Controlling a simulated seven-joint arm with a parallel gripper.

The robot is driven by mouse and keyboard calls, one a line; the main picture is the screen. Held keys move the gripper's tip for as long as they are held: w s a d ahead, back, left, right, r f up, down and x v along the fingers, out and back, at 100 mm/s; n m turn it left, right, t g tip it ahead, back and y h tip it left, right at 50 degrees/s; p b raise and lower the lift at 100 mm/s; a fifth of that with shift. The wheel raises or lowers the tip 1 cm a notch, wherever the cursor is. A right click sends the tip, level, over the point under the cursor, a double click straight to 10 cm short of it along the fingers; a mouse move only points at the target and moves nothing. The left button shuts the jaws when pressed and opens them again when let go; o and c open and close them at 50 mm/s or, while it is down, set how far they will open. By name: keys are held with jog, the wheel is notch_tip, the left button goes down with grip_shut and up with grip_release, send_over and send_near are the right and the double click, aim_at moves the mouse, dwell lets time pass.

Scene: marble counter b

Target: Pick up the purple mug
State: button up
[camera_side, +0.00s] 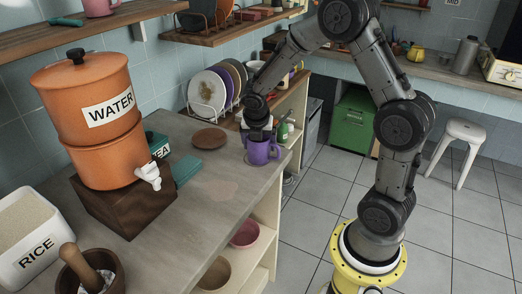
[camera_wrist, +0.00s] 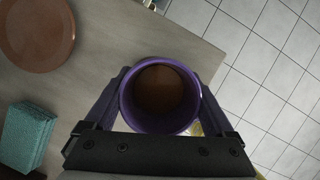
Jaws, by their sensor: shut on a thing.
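The purple mug (camera_side: 262,151) is upright at the right edge of the counter in the side view. In the wrist view I look down into the mug (camera_wrist: 160,97), which has a brown inside. My gripper (camera_side: 258,134) comes down on the mug from above. In the wrist view my gripper (camera_wrist: 160,100) has one finger on each side of the mug, shut on its outer wall. Whether the mug's base touches the counter is hard to tell. The mug's handle is not clear in the wrist view.
A round brown board (camera_side: 209,138) lies left of the mug, and a teal cloth or sponge (camera_side: 185,169) lies nearer. A plate rack (camera_side: 207,115) stands behind. The orange water dispenser (camera_side: 92,120) stands at left. The counter (camera_side: 200,215) in front of the mug is clear.

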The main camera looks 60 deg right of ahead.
jog(key=shift+c, duration=1.4)
jog(key=shift+r, duration=0.15)
